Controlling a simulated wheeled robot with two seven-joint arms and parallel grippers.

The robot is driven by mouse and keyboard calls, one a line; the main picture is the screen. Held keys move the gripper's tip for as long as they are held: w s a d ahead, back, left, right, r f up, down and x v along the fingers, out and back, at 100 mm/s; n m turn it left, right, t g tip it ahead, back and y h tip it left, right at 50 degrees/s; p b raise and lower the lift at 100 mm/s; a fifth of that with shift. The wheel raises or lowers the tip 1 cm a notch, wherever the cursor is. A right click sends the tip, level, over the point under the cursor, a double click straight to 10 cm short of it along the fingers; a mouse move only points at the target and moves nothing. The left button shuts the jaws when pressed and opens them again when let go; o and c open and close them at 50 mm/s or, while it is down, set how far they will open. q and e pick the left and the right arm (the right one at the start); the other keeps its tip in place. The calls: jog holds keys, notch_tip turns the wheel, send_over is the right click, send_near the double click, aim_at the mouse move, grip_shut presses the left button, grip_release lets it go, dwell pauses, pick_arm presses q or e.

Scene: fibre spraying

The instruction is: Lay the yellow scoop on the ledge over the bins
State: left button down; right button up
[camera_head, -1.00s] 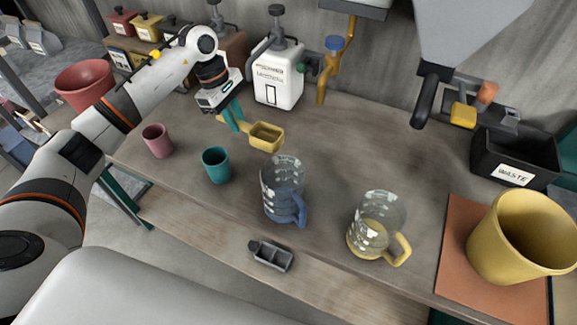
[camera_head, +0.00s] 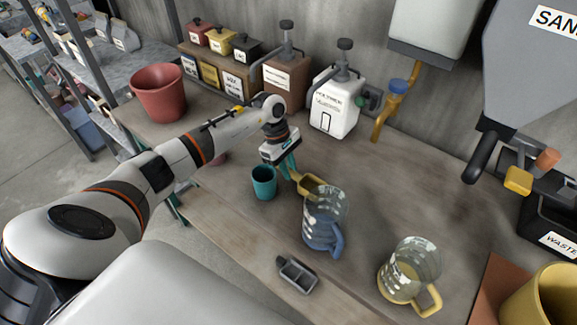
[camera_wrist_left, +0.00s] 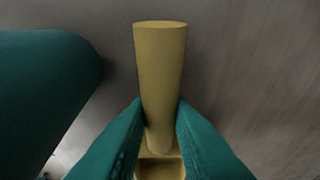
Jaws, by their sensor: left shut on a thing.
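The yellow scoop (camera_head: 313,187) is in my left gripper (camera_head: 291,170), whose teal fingers are shut on its handle. In the left wrist view, the handle (camera_wrist_left: 160,75) stands between the two fingers (camera_wrist_left: 160,130), and part of the scoop's bowl shows below. In the head view the scoop is just behind the blue-handled jug (camera_head: 323,225) and right of the teal cup (camera_head: 264,183); I cannot tell its height. The labelled bins (camera_head: 233,84) are at the back left, under a brown ledge (camera_head: 201,53) by the wall. My right gripper is out of view.
Red, yellow and black lidded boxes (camera_head: 218,44) stand on the ledge. A red bucket (camera_head: 159,92) and a white pump canister (camera_head: 336,106) stand on the bench. A yellow-handled jug (camera_head: 408,272) and a grey tray (camera_head: 297,275) are nearer. Bare bench lies right of the canister.

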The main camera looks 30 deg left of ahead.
pick_arm(q)
jog(key=shift+f, duration=0.15)
jog(key=c, duration=1.3)
grip_release()
